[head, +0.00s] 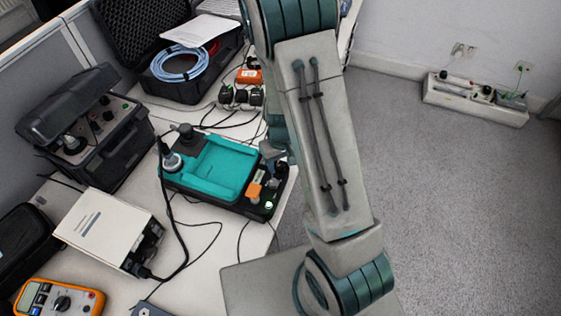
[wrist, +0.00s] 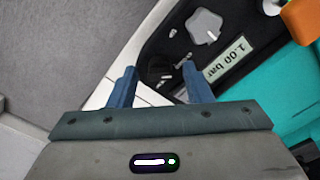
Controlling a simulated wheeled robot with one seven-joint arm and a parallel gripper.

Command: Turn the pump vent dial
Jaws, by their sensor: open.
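The pump unit is a black case with a teal top (head: 213,170), on the bench in the head view. In the wrist view its black end panel carries a grey lobed knob (wrist: 204,27), a display reading 1.00 bar (wrist: 230,58) and a small dark round part (wrist: 160,70). I cannot tell for sure which of these is the vent dial. My gripper (wrist: 157,70) is open, its two blue fingers apart above the panel edge, with the dark part showing between them. The grey knob is beyond the right fingertip. The arm hides much of my gripper in the head view.
An orange part (head: 254,190) stands on the pump's right end. A cream box (head: 105,232) with a black cable, an orange multimeter (head: 60,299) and an open black case (head: 100,135) share the bench. Open floor (head: 460,200) lies to the right.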

